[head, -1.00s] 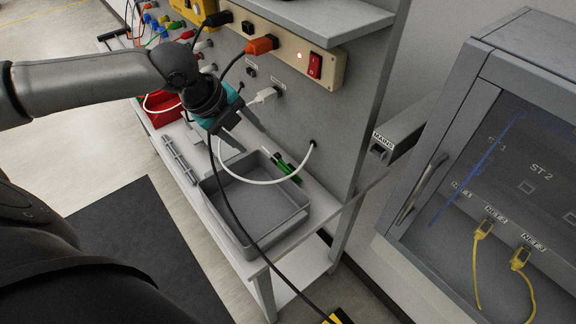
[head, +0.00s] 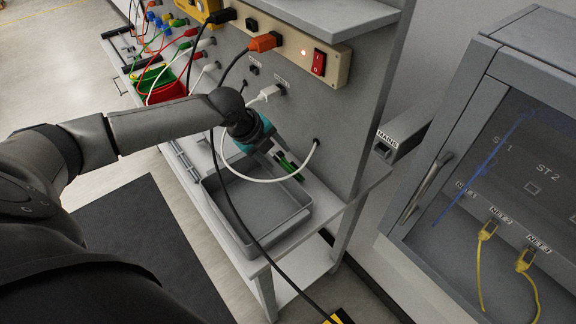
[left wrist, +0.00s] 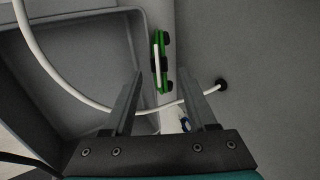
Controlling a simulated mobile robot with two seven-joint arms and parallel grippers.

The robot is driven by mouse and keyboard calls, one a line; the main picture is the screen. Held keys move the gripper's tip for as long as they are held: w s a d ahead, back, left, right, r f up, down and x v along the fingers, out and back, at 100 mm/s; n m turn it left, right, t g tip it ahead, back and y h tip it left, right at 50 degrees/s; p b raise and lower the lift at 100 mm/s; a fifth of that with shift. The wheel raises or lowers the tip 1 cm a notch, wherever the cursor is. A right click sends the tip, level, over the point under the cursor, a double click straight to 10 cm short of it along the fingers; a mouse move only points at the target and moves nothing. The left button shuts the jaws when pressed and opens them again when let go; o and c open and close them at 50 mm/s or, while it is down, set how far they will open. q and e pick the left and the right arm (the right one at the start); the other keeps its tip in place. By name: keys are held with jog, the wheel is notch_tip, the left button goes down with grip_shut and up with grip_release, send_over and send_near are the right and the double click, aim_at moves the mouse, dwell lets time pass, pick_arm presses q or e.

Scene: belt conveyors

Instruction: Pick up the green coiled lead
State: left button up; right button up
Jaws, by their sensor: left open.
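A narrow green piece with black parts, which looks like the green lead (head: 290,166), lies on the bench shelf between the grey tray and the upright panel. In the left wrist view the green lead (left wrist: 157,50) shows ahead of the fingers; I cannot make out its coils. My left gripper (head: 282,163) is open and just above it, partly covering it in the head view. In the left wrist view the left gripper (left wrist: 160,78) has its fingers either side of the line to the lead, with nothing held. My right gripper is not in view.
A white cable (head: 258,181) loops from a panel socket over the grey tray (head: 306,213) and crosses near my fingers. A black cable (head: 229,205) hangs across the tray. Red and green bins (head: 148,80) stand farther left. A grey cabinet (head: 480,50) stands right.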

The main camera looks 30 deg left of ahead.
pick_arm(q)
jog(key=shift+w+d+f, duration=0.15)
jog(key=shift+w+f, duration=0.1)
jog(key=shift+f, duration=0.35)
jog(key=shift+c, duration=0.2)
grip_shut()
dwell(0.8)
